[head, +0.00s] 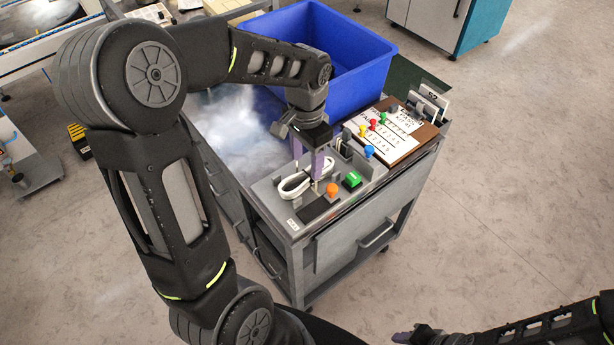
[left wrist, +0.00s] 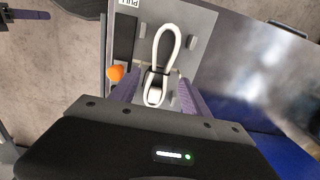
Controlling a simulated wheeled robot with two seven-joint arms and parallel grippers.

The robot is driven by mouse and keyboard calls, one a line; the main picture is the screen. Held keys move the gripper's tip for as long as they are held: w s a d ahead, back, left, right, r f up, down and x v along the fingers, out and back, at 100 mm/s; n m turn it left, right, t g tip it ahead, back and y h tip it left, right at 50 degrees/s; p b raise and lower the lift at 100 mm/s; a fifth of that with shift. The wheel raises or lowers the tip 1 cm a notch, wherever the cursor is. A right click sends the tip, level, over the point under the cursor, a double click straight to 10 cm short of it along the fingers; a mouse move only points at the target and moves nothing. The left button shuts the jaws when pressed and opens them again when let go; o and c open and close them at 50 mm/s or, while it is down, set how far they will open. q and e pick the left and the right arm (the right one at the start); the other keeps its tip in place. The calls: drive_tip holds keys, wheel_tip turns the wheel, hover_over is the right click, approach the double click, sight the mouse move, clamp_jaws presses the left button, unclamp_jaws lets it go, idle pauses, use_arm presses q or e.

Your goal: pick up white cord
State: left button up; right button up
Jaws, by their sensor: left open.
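The white cord (head: 292,187) lies looped on a grey panel (head: 284,208) at the near corner of the cart. In the left wrist view the cord (left wrist: 176,38) forms a loop with a dark band round its lower part. My left gripper (head: 315,168) points down over the panel, right beside the cord. In the left wrist view its two purple fingers (left wrist: 158,92) stand apart on either side of the cord's banded lower part. I cannot tell whether they touch it. My right gripper (head: 412,335) is at the bottom edge, and its finger gap is not clear.
On the panel are an orange knob (head: 332,189) and a green button (head: 352,180). A brown board (head: 408,150) with coloured pegs lies to the right. A blue bin (head: 340,50) stands behind on the cart. Open floor lies to the right.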

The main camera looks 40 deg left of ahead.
sight(307, 174)
use_arm(q)
drive_tip(key=shift+f, duration=0.1)
wheel_tip(307, 174, down, 5)
drive_tip(key=shift+w+f, duration=0.1)
drive_tip(key=shift+c, duration=0.4)
idle(0.3)
clamp_jaws()
idle(0.4)
